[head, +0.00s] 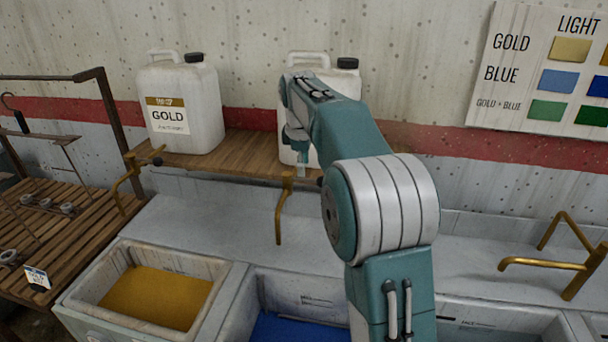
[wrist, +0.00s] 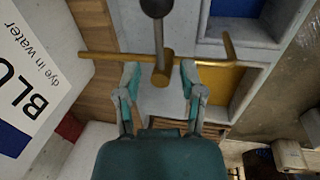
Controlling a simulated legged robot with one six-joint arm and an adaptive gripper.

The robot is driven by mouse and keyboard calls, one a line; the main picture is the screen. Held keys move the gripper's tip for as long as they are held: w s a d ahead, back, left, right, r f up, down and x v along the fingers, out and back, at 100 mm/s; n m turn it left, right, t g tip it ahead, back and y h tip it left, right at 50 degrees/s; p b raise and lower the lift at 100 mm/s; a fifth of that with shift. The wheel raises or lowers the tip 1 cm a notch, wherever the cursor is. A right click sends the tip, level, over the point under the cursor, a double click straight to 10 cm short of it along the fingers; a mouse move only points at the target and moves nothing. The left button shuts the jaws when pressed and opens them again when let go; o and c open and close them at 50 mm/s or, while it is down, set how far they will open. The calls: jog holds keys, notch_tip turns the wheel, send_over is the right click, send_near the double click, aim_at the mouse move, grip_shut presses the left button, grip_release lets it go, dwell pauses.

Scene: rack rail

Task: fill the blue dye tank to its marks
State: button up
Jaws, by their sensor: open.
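The blue dye tank (head: 245,310) is at the bottom centre in the head view, with blue liquid (head: 295,329) low inside and dark marks on its back wall. My arm hides part of it. The blue dye jug (head: 290,153) stands on the shelf, mostly behind my arm; its label shows in the wrist view (wrist: 22,75). Its brass tap (head: 280,215) hangs toward the tank. In the wrist view my gripper (wrist: 159,72) is open, its fingers on either side of the tap body (wrist: 162,78). The tap's dark-knobbed lever (wrist: 157,10) rises toward the camera. No stream shows.
A gold jug (head: 182,110) with its own tap stands left, above a gold tank (head: 155,297). A brass faucet (head: 555,263) is at the right. A colour chart (head: 545,70) hangs on the wall. A slatted wooden rack (head: 60,240) stands at the left.

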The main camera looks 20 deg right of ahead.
aim_at(304, 179)
jog(key=shift+w+d+f, duration=0.15)
jog(key=shift+d+f, duration=0.05)
jog(key=shift+f, duration=0.75)
jog(key=shift+w+d+f, duration=0.15)
jog(key=shift+d+f, duration=0.05)
jog(key=shift+f, duration=0.75)
jog(key=shift+a, duration=0.1)
grip_shut()
